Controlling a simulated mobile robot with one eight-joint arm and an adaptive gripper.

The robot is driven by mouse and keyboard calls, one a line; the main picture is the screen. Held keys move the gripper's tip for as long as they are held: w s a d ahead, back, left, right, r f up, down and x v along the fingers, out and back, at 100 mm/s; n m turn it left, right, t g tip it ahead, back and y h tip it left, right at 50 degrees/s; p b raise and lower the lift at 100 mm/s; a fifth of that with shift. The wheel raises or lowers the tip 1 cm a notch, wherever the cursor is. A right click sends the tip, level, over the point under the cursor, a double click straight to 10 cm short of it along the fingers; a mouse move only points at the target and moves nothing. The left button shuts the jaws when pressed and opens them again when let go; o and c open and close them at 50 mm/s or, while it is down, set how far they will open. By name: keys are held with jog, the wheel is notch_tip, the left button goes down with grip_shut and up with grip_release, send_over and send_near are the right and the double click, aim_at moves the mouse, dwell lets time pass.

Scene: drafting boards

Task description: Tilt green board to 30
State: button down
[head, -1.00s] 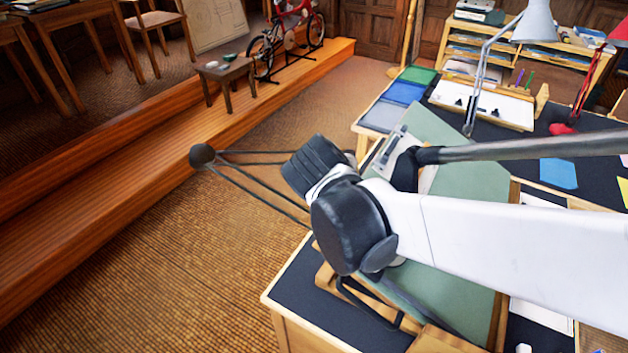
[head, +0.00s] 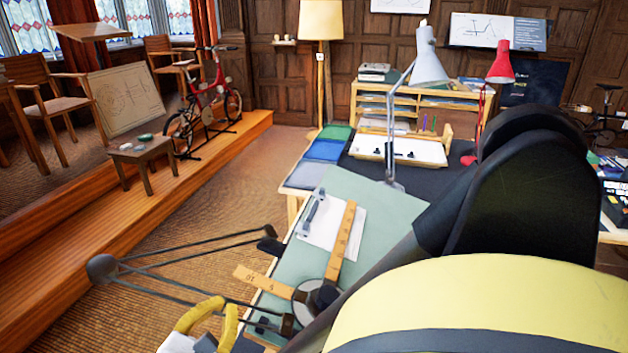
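The pale green board (head: 385,215) lies in the middle of the head view, sloping, with its lower right part hidden behind my arm. Two curved yellow pieces (head: 205,318) at the bottom edge may be my gripper. They are largely cut off, and I cannot tell whether they are open or touching anything. The board's tilt scale is not visible.
A desk lamp (head: 428,60) and a red lamp (head: 500,66) stand behind the board. Blue and green trays (head: 325,150) sit at the desk's far left. A wooden step (head: 100,225) runs along the left. Carpet between step and desk is clear.

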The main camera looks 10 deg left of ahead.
jog(key=b+x, duration=0.3)
jog(key=x, duration=0.6)
jog(key=shift+s+d+r, duration=0.1)
jog(key=shift+d+r, duration=0.1)
jog(key=shift+r, duration=0.4)
jog(key=shift+s+d+r, duration=0.1)
jog(key=shift+d+r, duration=0.15)
jog(key=shift+r, duration=0.35)
jog(key=shift+d+r, duration=0.2)
jog(key=shift+r, duration=0.35)
